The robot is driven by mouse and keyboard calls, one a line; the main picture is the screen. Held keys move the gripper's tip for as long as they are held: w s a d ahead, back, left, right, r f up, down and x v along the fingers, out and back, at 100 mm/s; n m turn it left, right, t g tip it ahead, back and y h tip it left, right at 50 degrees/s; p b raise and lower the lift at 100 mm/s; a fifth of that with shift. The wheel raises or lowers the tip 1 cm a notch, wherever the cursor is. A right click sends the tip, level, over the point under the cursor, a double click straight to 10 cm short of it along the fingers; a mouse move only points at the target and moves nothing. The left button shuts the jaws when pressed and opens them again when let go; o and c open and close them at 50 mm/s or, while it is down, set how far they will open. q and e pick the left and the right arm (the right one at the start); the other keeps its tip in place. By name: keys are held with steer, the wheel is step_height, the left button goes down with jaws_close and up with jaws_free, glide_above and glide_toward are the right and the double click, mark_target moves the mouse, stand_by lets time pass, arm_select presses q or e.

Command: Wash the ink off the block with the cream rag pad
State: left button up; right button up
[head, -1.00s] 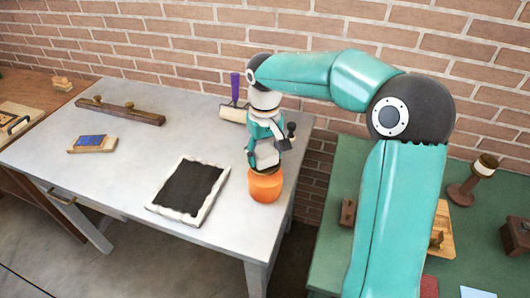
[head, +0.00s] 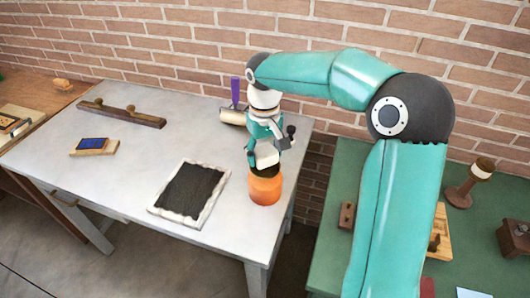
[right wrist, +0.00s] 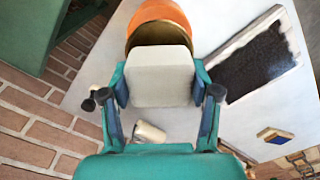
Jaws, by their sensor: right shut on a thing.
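My right gripper (head: 264,140) is shut on the cream rag pad (head: 267,157). The pad is a pale block shape, and it fills the space between the fingers in the right wrist view (right wrist: 160,76). It is just above the dark mouth of an orange jar (head: 265,189); I cannot tell whether its lower edge touches the rim. The jar also shows in the right wrist view (right wrist: 160,14). A small wooden block with a blue face (head: 93,146) lies on the left part of the pale table (head: 135,165). My left gripper is not in view.
A black slab with a white rim (head: 161,211) lies in front of the jar, to its left. A roller with a purple handle (head: 235,92) stands behind. A long wooden bar (head: 121,115) lies at the back left. The table between block and slab is clear.

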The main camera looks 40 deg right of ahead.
mark_target(266, 150)
steer(key=shift+r+p, duration=2)
steer(key=shift+r, duration=0.65)
steer(key=shift+s, duration=0.1)
